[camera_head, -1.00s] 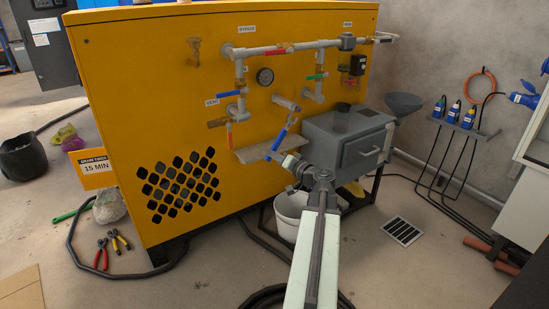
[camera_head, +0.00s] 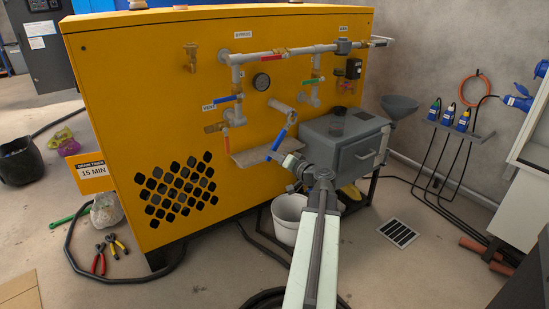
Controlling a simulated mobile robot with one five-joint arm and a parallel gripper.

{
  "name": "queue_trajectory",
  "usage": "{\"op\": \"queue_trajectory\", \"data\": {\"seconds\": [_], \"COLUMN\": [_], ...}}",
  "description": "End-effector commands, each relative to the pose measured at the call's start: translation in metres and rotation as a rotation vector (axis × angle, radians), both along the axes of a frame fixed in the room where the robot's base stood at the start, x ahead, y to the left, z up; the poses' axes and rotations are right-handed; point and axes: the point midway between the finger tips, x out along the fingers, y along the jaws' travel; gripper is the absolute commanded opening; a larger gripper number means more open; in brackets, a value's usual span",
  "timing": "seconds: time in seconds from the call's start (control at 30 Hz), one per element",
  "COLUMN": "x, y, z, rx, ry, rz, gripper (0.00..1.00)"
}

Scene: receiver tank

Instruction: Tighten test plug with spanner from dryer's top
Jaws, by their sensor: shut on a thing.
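A spanner with a blue grip (camera_head: 279,138) stands slanted in front of the yellow cabinet (camera_head: 130,110). My gripper (camera_head: 284,159) is at its lower end and appears shut on it; the jaws are small and partly hidden by my wrist. The spanner's upper end is close to the open end of a grey pipe stub (camera_head: 280,105) on the cabinet front. I cannot tell whether it touches the stub or a plug there. The test plug cannot be made out clearly. A grey box (camera_head: 340,145), perhaps the dryer, stands just right of my gripper with a dark round piece on top.
Pipework (camera_head: 285,52) with coloured levers and a gauge (camera_head: 261,81) runs above. A small shelf (camera_head: 250,157) juts out behind the spanner. A white bucket (camera_head: 287,215) stands below my arm. Pliers (camera_head: 108,250) and a hose lie on the floor at left.

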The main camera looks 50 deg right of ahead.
Motion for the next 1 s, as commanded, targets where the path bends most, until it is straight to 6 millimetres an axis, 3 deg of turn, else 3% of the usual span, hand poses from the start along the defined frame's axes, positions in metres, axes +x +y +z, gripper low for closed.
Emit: {"op": "queue_trajectory", "data": {"seconds": [0.7,1.0], "x": [-0.003,0.002], "y": [-0.009,0.006], "z": [0.011,0.038], "rx": [0.003,0.162], "ry": [-0.002,-0.055], "rz": [0.0,0.004], "gripper": [0.0,0.0]}}
